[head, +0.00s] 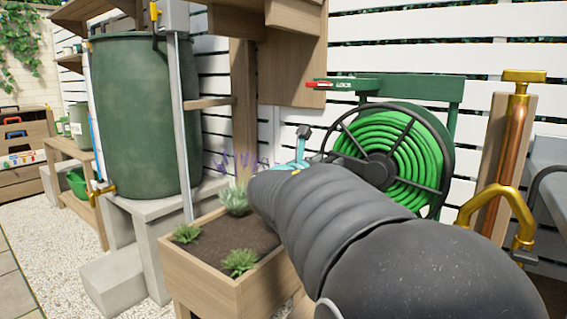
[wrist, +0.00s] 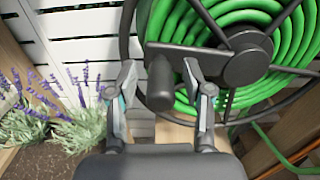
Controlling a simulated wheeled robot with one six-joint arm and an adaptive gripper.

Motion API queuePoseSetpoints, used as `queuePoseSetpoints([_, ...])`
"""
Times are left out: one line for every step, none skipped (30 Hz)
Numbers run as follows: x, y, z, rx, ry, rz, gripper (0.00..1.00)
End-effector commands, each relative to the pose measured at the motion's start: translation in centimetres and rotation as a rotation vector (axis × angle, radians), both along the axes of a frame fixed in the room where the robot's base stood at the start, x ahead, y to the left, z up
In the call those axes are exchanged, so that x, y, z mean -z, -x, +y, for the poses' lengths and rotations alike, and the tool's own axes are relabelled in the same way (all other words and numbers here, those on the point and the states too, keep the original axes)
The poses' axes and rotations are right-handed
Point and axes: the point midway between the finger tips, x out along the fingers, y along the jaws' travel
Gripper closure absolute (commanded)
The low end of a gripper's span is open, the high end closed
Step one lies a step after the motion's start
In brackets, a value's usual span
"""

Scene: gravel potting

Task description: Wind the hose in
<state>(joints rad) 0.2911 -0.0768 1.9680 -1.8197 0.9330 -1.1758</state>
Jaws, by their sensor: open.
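The hose reel has a dark wheel frame (head: 334,128) and hangs from a green bracket (head: 400,86) on the white slatted fence. Green hose (head: 425,150) lies in several coils on it; it also fills the upper right of the wrist view (wrist: 225,18). A loose length of hose (wrist: 280,152) trails away at lower right. The dark crank knob (wrist: 160,82) sits on an arm from the hub (wrist: 248,62). My gripper (wrist: 159,72) is open, with one finger on each side of the knob, apart from it as far as I see. In the head view, my arm partly hides my gripper (head: 300,146).
A red-tipped lever marked LOCK (head: 320,86) is on the bracket. A wooden planter (head: 205,285) with lavender stands below left, by a green barrel (head: 140,115). A copper pipe with a brass tap (head: 510,195) stands close on the right.

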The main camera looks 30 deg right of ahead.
Motion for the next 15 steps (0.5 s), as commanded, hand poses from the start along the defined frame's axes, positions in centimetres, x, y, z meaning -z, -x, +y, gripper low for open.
queuePoseSetpoints([0.03, -0.13, -0.43, 0.002, 0.0, 0.0, 0.49])
queuePoseSetpoints([0.03, -0.21, -0.59, 0.002, 0.0, 0.0, 0.49])
queuePoseSetpoints([0.02, -0.29, -0.77, 0.001, 0.0, 0.0, 0.49])
queuePoseSetpoints([0.01, -0.33, -0.87, 0.001, 0.0, 0.0, 0.49])
queuePoseSetpoints([0.01, -0.37, -0.95, 0.001, 0.0, 0.0, 0.49])
queuePoseSetpoints([0.01, -0.39, -1.02, 0.001, 0.0, -0.001, 0.49])
queuePoseSetpoints([0.01, -0.4, -1.04, 0.0, 0.0, -0.001, 0.49])
queuePoseSetpoints([0.0, -0.41, -1.05, 0.0, 0.0, -0.001, 0.49])
queuePoseSetpoints([0.0, -0.41, -1.05, 0.0, 0.0, -0.001, 0.49])
queuePoseSetpoints([0.0, -0.41, -1.04, 0.0, 0.0, -0.001, 0.49])
queuePoseSetpoints([0.0, -0.41, -1.04, 0.0, 0.0, -0.001, 0.49])
queuePoseSetpoints([0.0, -0.41, -1.03, 0.0, 0.0, -0.001, 0.49])
queuePoseSetpoints([0.0, -0.41, -1.02, 0.0, 0.0, -0.001, 0.49])
queuePoseSetpoints([0.0, -0.41, -1.02, 0.0, 0.0, -0.001, 0.54])
queuePoseSetpoints([0.0, -0.41, -1.02, 0.0, 0.0, -0.001, 0.64])
